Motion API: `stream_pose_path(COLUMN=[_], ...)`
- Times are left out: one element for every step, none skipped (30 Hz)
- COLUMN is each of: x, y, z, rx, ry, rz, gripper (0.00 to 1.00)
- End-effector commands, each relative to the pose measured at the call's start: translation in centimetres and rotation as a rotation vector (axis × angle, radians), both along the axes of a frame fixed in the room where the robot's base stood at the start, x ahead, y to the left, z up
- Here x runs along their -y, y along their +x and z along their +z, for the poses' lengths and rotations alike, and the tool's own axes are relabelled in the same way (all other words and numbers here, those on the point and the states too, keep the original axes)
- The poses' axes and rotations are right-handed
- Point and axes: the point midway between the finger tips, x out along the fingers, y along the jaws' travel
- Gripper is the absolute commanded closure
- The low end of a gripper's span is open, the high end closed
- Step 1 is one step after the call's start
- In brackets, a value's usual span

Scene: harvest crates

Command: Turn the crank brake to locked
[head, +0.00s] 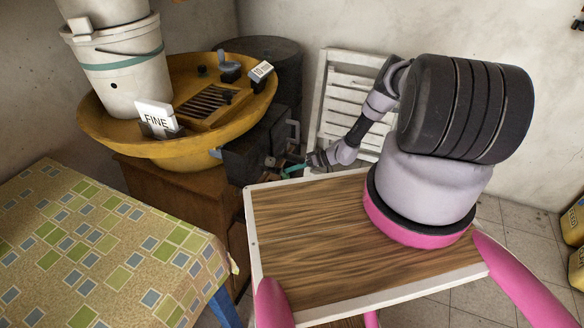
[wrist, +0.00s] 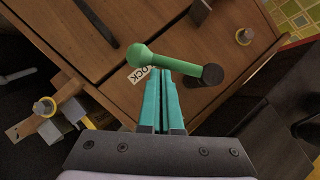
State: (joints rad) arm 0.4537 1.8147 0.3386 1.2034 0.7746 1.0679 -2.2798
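In the wrist view the crank brake is a green handle (wrist: 168,62) with a round knob at its left end and a dark round pivot (wrist: 212,74) at its right end. It lies across the picture just beyond my fingertips. A white label (wrist: 138,74) under the knob is partly covered; the letters "OCK" show. My gripper (wrist: 160,76) has its two teal fingers together, with no object visible between them. The tips meet the handle's lower edge in the picture; I cannot tell if they touch it. In the head view my gripper (head: 290,169) is beside a dark box; the crank is not clear there.
The yellow round tub (head: 95,125) carries a "FINE" card (head: 156,118), a grate, a small lever and white buckets (head: 125,75). The dark box (head: 240,160) hangs at its right side. A patterned table (head: 110,250) stands at left. A white slatted panel (head: 340,85) leans on the wall.

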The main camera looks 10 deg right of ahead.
Motion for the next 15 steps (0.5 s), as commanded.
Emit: stream_pose_path(x=[-0.1,-0.2,-0.3,-0.3,-0.4,-0.5,-0.6,-0.6,-0.7,-0.8,-0.9,-1.0,-1.1,-1.1,-1.2], y=[-0.2,-0.3,-0.4,-0.5,-0.6,-0.8,-0.8,-0.9,-1.1,-1.2,-1.3,-1.4,-1.5,-1.6,-1.7], z=[-0.4,-0.6,-0.7,-0.9,-1.1,-1.3,-1.4,-1.6,-1.7,-1.8,-2.0,-2.1,-2.2,-2.3,-2.4], rx=[0.000,0.000,-0.001,-0.001,-0.001,-0.001,0.000,0.000,-0.001,-0.002,-0.001,-0.001,0.000,0.000,0.000], ry=[0.001,0.001,0.002,0.001,0.001,0.002,0.001,0.001,0.001,0.002,0.002,0.000,0.001,0.001,0.001], rz=[-0.002,-0.002,-0.003,-0.003,-0.001,-0.002,-0.002,-0.001,-0.002,-0.003,-0.002,0.000,-0.001,-0.001,-0.001], gripper=[1.00,1.00,1.00,1.00,1.00,1.00,1.00,1.00,1.00,1.00,1.00,1.00,1.00,1.00,1.00])
